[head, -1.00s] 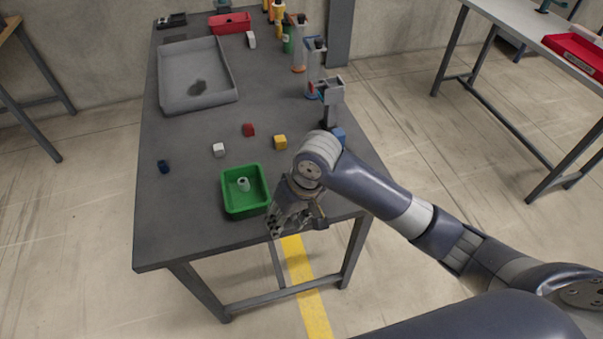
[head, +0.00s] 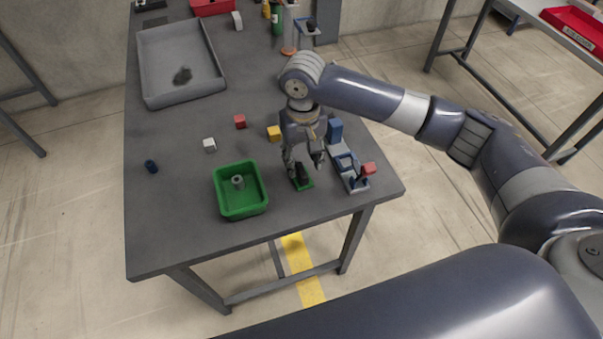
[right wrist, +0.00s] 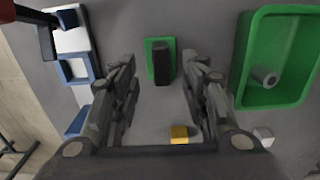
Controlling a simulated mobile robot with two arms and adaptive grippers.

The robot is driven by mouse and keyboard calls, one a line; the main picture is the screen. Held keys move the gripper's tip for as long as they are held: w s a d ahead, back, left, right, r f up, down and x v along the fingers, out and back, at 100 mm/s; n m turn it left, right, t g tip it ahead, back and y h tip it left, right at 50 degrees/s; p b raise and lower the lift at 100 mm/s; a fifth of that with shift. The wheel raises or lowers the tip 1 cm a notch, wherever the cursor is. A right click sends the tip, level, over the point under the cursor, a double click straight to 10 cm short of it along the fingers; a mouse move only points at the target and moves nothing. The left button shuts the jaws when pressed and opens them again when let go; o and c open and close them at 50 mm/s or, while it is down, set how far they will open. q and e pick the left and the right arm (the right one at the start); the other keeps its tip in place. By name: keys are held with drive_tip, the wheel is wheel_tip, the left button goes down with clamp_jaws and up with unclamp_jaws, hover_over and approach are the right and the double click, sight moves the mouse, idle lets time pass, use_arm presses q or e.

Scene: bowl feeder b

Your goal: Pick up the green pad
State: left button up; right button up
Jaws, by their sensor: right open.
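The green pad (head: 302,187) lies flat on the dark table, right of the green bin, in the head view. A black block (right wrist: 161,62) covers the pad's middle, and green shows around it in the right wrist view (right wrist: 149,62). My right gripper (head: 304,167) points down close above the pad, with its fingers apart and nothing between them. In the right wrist view the pad is beyond and between the two fingertips. My left gripper is not in view.
A green bin (head: 219,203) holding a grey cylinder stands to the left. A blue-and-grey fixture (head: 347,172) with a red block stands close on the right. A yellow cube (head: 274,133) sits behind. The table's front edge is near.

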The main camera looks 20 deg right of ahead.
sight(302, 170)
drive_tip(key=shift+w+f+p, duration=0.15)
drive_tip(key=shift+f+p, duration=0.05)
drive_tip(key=shift+f, duration=1.2)
drive_tip(key=shift+w+f+p, duration=0.15)
drive_tip(key=shift+f+p, duration=0.05)
drive_tip(key=shift+f, duration=1.15)
clamp_jaws()
